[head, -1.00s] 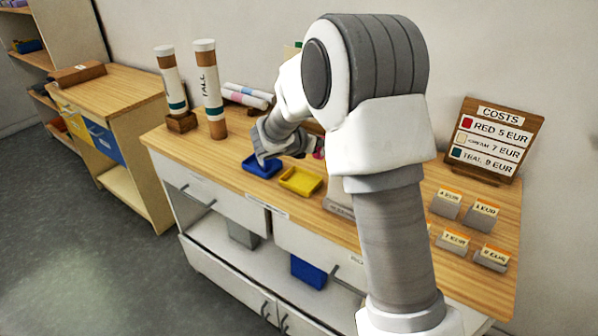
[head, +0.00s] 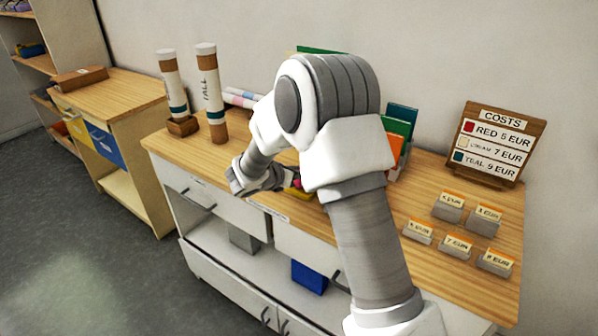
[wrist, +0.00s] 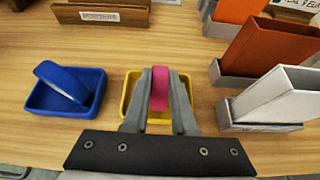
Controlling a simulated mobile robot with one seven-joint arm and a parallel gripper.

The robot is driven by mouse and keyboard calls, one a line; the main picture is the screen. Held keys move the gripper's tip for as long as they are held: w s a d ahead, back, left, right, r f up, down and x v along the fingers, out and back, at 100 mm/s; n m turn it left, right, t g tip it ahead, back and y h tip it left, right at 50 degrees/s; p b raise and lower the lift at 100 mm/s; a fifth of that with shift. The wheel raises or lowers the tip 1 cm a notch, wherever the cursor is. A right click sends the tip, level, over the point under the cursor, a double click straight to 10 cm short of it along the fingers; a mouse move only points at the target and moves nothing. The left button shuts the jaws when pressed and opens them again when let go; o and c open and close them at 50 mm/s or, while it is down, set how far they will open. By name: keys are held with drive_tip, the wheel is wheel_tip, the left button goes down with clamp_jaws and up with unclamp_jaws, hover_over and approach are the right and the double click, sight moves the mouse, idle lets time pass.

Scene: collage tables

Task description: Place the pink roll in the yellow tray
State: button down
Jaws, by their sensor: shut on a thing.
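The pink roll (wrist: 159,96) is upright between the two fingers of my gripper (wrist: 160,76), which is shut on it. In the wrist view the roll and fingers are in front of the yellow tray (wrist: 127,93) and overlap its middle. Whether the roll touches the tray floor is hidden by the fingers. In the head view my arm covers most of the tray, and only a bit of pink (head: 297,182) shows beside my gripper.
Card holders (wrist: 262,112) stand close on the right. A wooden holder (wrist: 100,12) is behind. Two tall tubes (head: 212,95) stand at the table's left.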

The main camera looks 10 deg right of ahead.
drive_tip(key=shift+f, duration=0.2)
drive_tip(key=c, duration=0.7)
unclamp_jaws()
drive_tip(key=shift+r, duration=0.1)
drive_tip(key=shift+r, duration=0.1)
